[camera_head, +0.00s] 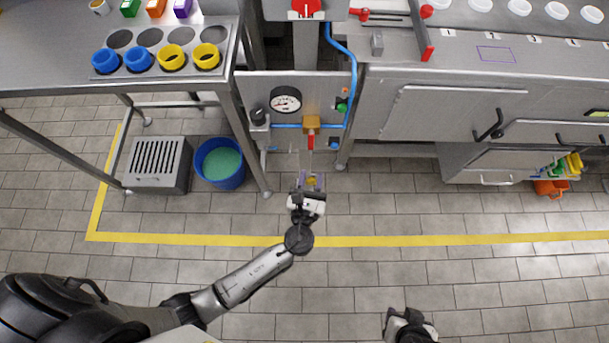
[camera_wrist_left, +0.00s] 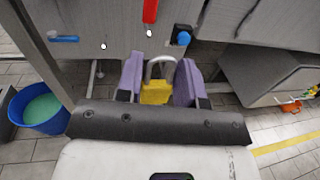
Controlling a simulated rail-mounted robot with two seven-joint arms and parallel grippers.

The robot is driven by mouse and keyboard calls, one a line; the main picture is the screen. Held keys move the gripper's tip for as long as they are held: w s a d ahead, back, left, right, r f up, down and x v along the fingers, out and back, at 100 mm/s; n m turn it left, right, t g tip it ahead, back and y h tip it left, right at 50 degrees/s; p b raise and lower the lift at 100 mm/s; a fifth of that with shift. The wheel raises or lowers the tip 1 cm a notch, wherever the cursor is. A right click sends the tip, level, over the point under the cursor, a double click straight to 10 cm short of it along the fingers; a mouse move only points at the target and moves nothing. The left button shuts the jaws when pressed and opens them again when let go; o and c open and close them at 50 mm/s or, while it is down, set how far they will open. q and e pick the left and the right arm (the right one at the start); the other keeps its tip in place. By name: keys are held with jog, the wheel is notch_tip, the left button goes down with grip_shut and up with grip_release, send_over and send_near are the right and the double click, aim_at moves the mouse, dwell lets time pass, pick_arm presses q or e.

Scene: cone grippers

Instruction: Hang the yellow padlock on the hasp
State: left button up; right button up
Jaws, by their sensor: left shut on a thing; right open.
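The yellow padlock (camera_wrist_left: 155,92) is between the purple finger pads of my left gripper (camera_wrist_left: 160,82), which is shut on its body. Its grey shackle points up above the pads. In the head view my left gripper (camera_head: 311,181) is in front of the gauge panel, with only a little yellow of the padlock showing. A red hanging piece (camera_head: 311,141) under a brass block is above the gripper; it also shows above the padlock in the left wrist view (camera_wrist_left: 150,10), apart from the shackle. I cannot tell for sure whether it is the hasp. My right gripper (camera_head: 409,326) is open at the bottom edge, partly cut off.
The steel panel (camera_head: 255,92) carries a gauge (camera_head: 286,100), a black knob and a blue pipe (camera_head: 353,75). A blue bucket (camera_head: 240,164) and a grated box (camera_head: 158,165) stand at left. Steel cabinets (camera_head: 440,110) fill the right. The floor in front is clear.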

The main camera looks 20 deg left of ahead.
pick_arm(q)
jog(key=shift+w+a+f, duration=0.1)
jog(key=shift+w+a, duration=0.25)
jog(key=shift+w, duration=0.05)
jog(key=shift+w+a+f+b, duration=0.2)
jog(key=shift+w+a+b, duration=0.2)
jog(key=shift+w, duration=0.55)
jog(key=shift+w+a+f+b, duration=0.15)
jog(key=shift+w+a+b, duration=0.25)
jog(key=shift+w, duration=0.6)
jog(key=shift+w+a+f+b, duration=0.25)
jog(key=shift+w+a, duration=0.3)
jog(key=shift+w, duration=0.4)
jog(key=o, duration=1)
